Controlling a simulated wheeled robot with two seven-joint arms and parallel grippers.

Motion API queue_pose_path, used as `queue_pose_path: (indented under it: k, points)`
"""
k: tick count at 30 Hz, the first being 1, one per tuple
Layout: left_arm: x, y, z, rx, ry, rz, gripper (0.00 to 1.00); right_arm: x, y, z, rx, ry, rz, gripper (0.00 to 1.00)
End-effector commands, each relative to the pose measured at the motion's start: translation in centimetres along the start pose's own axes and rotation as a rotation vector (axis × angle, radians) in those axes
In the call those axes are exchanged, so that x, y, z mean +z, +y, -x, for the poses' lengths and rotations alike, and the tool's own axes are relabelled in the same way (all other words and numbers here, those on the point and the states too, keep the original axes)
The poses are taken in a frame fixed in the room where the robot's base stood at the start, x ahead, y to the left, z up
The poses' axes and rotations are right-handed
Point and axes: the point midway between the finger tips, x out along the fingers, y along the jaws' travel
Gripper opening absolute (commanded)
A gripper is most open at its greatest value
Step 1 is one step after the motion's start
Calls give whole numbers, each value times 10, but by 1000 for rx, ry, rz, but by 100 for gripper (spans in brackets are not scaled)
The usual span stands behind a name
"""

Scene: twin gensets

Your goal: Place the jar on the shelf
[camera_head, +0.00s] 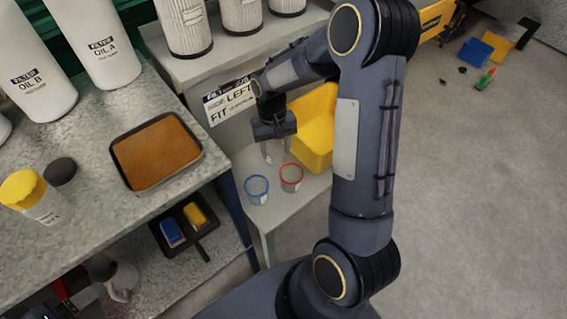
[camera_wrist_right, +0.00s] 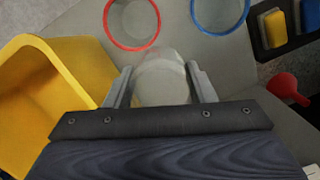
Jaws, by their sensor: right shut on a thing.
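My right gripper (camera_head: 275,153) reaches down over the grey shelf (camera_head: 285,213) of the stand. In the right wrist view, its fingers (camera_wrist_right: 163,85) are shut on a clear, pale jar (camera_wrist_right: 160,78), seen from above and hard to make out. In the head view the held jar is mostly lost against the shelf. A red-rimmed clear jar (camera_head: 291,178) and a blue-rimmed clear jar (camera_head: 257,190) stand side by side just in front of the gripper. They also show at the top of the wrist view, red (camera_wrist_right: 132,46) and blue (camera_wrist_right: 220,32). My left gripper is not in view.
A yellow bin (camera_head: 318,130) stands right beside the gripper. A label reading "FIT LEFT" (camera_head: 230,100) is on the stand behind. The workbench at left holds a brown-filled tray (camera_head: 155,152) and filters. A dark tray (camera_head: 184,228) with blue and yellow blocks lies below. Open floor is at right.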

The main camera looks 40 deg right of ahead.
Motion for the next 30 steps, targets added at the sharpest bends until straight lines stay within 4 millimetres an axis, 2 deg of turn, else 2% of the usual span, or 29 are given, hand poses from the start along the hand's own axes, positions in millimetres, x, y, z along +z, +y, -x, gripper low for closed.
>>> queue_pose_path:
  k: [1, 3, 8, 15, 26, 27, 30]
  points:
    - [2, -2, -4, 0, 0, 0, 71, -1, 0, -11, 1, -3, 0, 28]
    - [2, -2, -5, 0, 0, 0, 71, -3, 0, -20, 1, -1, 1, 28]
    - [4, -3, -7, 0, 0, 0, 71, -5, 0, -30, 1, 0, 2, 28]
    - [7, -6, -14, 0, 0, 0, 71, -9, 0, -61, 0, -1, 1, 28]
    - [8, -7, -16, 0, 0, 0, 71, -10, 0, -65, 0, 1, 1, 28]
    - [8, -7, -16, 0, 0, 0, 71, -10, 0, -66, 0, 1, 1, 51]
    - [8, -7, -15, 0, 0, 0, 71, -10, 0, -65, 0, 1, 1, 64]
